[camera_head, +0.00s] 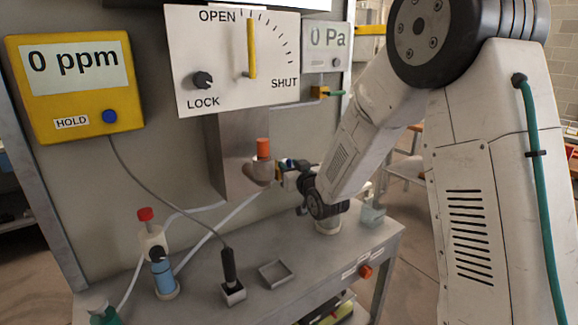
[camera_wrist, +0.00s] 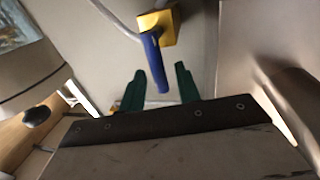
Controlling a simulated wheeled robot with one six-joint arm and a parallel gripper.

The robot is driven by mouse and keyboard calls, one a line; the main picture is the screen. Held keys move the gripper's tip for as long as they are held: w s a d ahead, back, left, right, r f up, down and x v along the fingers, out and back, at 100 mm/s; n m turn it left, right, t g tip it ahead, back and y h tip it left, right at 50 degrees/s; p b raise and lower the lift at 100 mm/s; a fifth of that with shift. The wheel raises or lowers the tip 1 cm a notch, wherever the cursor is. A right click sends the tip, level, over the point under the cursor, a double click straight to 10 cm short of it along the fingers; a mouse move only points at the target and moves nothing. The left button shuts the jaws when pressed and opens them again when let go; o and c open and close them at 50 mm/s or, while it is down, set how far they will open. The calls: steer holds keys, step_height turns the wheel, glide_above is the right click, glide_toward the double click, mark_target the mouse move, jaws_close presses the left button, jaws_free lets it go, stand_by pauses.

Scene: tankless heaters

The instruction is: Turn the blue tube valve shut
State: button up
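The blue tube valve handle (camera_wrist: 153,58) shows in the wrist view as a curved blue lever on a yellow body (camera_wrist: 160,24). A grey tube runs up to the body. My gripper (camera_wrist: 160,70) has its two green fingers apart, one to each side of the lever's free end. Gaps show on both sides of the lever; contact is not visible. In the head view my gripper (camera_head: 283,170) is at the panel, right of the orange-capped fitting (camera_head: 262,150).
A dial panel (camera_head: 185,50) marked OPEN, SHUT and LOCK hangs above, its yellow pointer upright. A yellow meter (camera_head: 75,88) reads 0 ppm. The bench (camera_head: 215,270) below carries a red-topped bottle (camera_head: 147,215), a black probe (camera_head: 229,262) and a shallow tray (camera_head: 277,273).

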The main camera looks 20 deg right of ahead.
steer(key=shift+w, duration=0.6)
steer(key=shift+c, duration=0.3)
jaws_close()
